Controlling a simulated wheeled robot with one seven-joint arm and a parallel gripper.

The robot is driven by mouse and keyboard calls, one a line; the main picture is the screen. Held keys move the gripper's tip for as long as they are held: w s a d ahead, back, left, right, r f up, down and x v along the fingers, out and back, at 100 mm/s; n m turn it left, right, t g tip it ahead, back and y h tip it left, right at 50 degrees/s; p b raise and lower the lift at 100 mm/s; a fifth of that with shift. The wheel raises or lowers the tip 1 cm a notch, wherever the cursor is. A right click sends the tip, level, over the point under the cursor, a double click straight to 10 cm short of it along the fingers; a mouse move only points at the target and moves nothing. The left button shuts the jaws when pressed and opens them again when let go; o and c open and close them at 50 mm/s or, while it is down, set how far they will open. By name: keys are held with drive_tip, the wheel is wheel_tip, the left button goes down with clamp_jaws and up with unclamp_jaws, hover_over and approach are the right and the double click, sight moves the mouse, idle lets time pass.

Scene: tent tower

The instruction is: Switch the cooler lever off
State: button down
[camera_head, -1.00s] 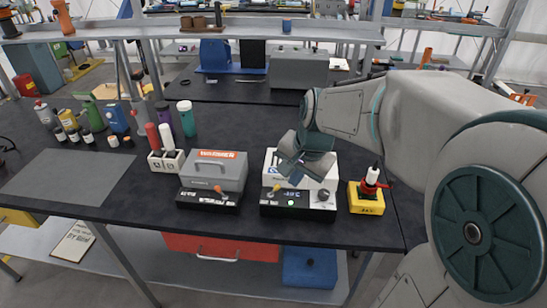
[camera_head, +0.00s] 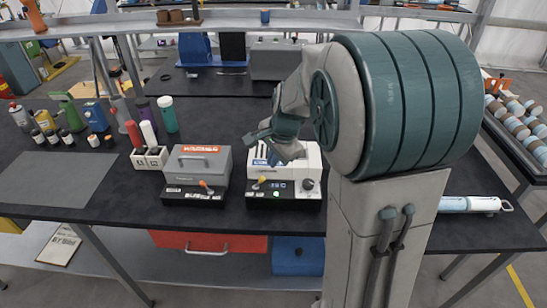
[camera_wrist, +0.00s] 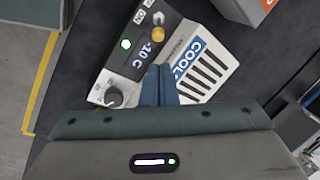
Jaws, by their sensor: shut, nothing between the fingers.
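The cooler (camera_head: 310,166) is a white box with a dark control panel, a blue label and a lit display, on the dark bench. It also shows in the wrist view (camera_wrist: 216,52), upside down, with vent slots. Its lever has a yellow knob (camera_wrist: 159,33) on a metal stem; the knob also shows at the panel's left in the head view (camera_head: 260,182). A green light (camera_wrist: 125,44) glows on the panel. My gripper (camera_wrist: 158,70) is shut and empty, its tips over the cooler and apart from the knob in the picture. Contact with the cooler cannot be told.
A grey heater (camera_head: 200,160) with an orange-knobbed lever stands just left of the cooler. A rack with red and white bottles (camera_head: 150,158) is further left. A grey mat (camera_head: 62,180) lies bare at the left. My arm hides the bench right of the cooler.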

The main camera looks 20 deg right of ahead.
sight(259, 182)
drive_tip(key=x, duration=0.7)
drive_tip(key=shift+r+p, duration=0.2)
drive_tip(key=shift+p, duration=0.2)
